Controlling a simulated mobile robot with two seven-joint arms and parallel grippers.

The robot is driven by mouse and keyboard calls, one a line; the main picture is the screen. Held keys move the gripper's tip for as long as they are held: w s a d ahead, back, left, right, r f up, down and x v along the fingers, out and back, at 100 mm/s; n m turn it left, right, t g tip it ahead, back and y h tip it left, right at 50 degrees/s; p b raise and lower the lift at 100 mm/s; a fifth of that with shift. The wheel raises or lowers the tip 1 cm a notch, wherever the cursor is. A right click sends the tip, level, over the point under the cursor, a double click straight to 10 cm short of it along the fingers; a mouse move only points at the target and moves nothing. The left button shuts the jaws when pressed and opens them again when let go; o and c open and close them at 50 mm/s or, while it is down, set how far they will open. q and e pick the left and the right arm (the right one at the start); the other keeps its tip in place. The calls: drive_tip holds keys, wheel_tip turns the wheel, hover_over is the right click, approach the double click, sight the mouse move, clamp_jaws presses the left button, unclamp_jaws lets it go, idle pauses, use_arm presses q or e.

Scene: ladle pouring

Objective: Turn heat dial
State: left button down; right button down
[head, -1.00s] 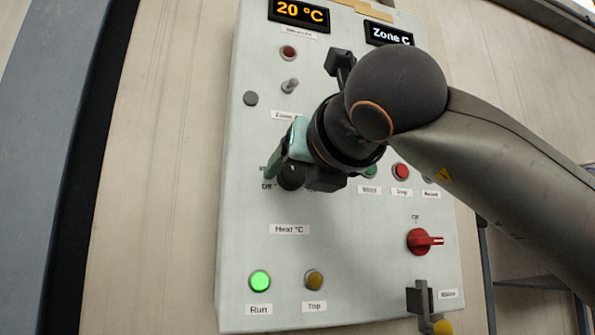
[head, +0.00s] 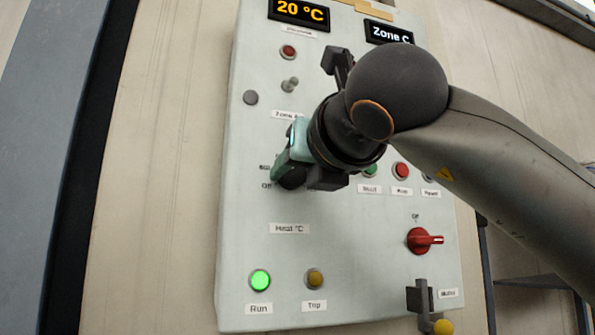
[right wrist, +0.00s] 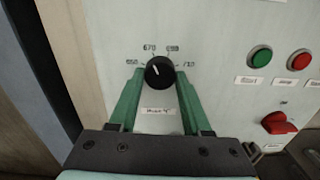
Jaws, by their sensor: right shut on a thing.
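The black heat dial (right wrist: 159,72) sits on the panel, with a white pointer line slanting up and slightly left, among printed scale marks including 670 and 710. My right gripper (right wrist: 157,85) has its green fingers on either side of the dial and is shut on it. In the head view, the right gripper (head: 284,172) reaches the panel from the right, and its fingers and wrist hide most of the dial (head: 293,180). The display (head: 299,12) reads 20 °C. My left gripper is not in view.
The pale control panel (head: 250,215) carries a lit green Run lamp (head: 260,281), an amber Trip lamp (head: 314,279), a red rotary switch (head: 424,240), a red button (head: 401,171) and a small toggle (head: 289,85). A yellow-tipped lever (head: 442,326) projects at the lower right.

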drive_tip(key=n, duration=0.6)
drive_tip(key=shift+r+p, duration=0.15)
drive_tip(key=shift+p, duration=0.25)
drive_tip(key=n+p, duration=0.1)
drive_tip(key=n, duration=0.4)
drive_tip(key=shift+d, duration=0.1)
drive_tip(key=n, duration=0.2)
drive_tip(key=shift+r+n+p, duration=0.1)
drive_tip(key=shift+n+p, duration=0.25)
drive_tip(key=shift+n, duration=0.05)
drive_tip(key=shift+n+p, duration=0.35)
drive_tip(key=shift+n, duration=1.65)
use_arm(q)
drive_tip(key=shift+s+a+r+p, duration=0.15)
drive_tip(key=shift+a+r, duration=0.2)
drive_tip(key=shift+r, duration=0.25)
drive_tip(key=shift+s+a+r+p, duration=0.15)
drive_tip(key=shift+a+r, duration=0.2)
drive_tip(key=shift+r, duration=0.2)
use_arm(e)
drive_tip(key=shift+n, duration=0.3)
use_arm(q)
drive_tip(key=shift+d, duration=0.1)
use_arm(e)
drive_tip(key=shift+c, duration=1.8)
unclamp_jaws()
